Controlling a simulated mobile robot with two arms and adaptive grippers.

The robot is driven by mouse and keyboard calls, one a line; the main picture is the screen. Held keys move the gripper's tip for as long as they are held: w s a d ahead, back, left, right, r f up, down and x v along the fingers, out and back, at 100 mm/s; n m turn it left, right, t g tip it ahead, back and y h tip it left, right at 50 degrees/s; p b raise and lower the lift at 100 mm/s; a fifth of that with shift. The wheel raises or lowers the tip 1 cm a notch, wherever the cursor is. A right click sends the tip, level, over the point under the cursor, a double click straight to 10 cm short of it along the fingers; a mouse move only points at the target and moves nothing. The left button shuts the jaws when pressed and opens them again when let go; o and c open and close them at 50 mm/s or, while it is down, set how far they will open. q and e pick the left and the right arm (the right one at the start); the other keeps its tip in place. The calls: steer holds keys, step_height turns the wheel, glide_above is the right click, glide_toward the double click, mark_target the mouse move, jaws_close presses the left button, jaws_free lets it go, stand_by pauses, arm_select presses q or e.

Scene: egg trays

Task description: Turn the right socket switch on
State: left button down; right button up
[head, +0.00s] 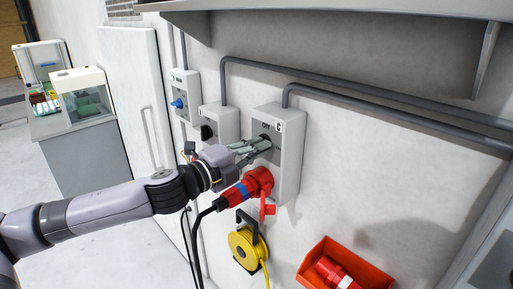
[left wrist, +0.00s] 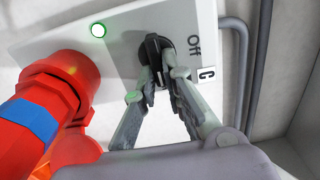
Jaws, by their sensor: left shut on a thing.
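The right socket box (head: 290,167) is grey, is marked C and is mounted on the wall. Its black rotary switch (left wrist: 153,47) shows in the left wrist view, with the word "Off" beside it. My left gripper (head: 264,144) is at this switch, and its fingers (left wrist: 165,72) are shut on the knob from both sides. A green lamp (left wrist: 98,30) on the box face is lit. A red plug with a blue band (head: 235,193) sits in the red socket (head: 261,180) below the switch. My right gripper is out of view.
A middle box (head: 226,122) with a black knob and a left box (head: 183,82) with a blue knob stand along the wall. A yellow cable reel (head: 242,250) hangs below, near an orange bin (head: 315,262). A shelf (head: 350,8) juts out above.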

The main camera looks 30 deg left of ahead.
arm_select(q)
steer(key=shift+f, duration=0.1)
steer(key=c, duration=1.7)
jaws_free()
step_height(320, 180, up, 10)
steer(key=shift+r, duration=0.1)
